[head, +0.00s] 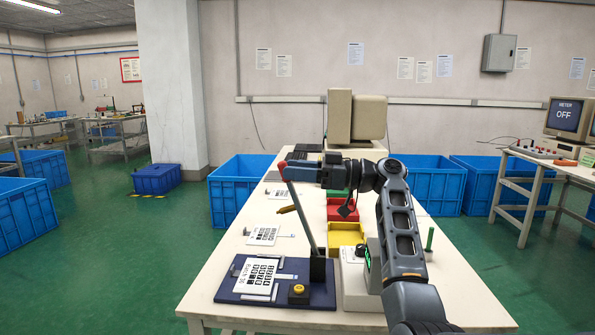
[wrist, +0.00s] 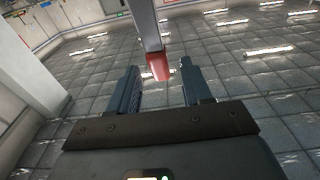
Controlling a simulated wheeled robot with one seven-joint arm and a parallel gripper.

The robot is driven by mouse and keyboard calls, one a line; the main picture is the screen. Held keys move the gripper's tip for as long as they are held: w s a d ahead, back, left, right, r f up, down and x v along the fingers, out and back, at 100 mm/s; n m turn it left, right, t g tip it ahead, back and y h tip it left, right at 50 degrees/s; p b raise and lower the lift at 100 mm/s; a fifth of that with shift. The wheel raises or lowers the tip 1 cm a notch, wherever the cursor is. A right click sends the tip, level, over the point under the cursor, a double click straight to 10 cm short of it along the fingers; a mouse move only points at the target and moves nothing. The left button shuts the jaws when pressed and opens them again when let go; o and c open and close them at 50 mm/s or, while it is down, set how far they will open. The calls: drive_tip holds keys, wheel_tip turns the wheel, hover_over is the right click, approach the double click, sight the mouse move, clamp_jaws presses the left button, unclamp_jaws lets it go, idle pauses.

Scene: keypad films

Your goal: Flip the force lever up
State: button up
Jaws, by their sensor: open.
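The force lever (head: 304,222) is a long grey bar with a red tip. It rises from a black housing (head: 320,268) on a dark blue board and leans up and to the left in the head view. My gripper (head: 291,168) is at the top of the lever, by its red tip. In the wrist view the red tip (wrist: 159,67) sits between the two open fingers (wrist: 158,68), with a visible gap on each side. The fingers appear not to touch it.
On the blue board (head: 238,284) are a keypad card and a yellow button (head: 299,290). My arm partly hides a box with a green display (head: 368,258). Yellow (head: 346,229) and red bins stand behind, and a beige monitor (head: 340,115) at the back. A screen (head: 565,115) at right reads "METER OFF".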

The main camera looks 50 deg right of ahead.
drive_tip(key=v, duration=0.7)
drive_tip(key=shift+s+d+b, duration=0.25)
drive_tip(key=shift+s+b, duration=0.05)
drive_tip(key=shift+f, duration=0.1)
idle(0.3)
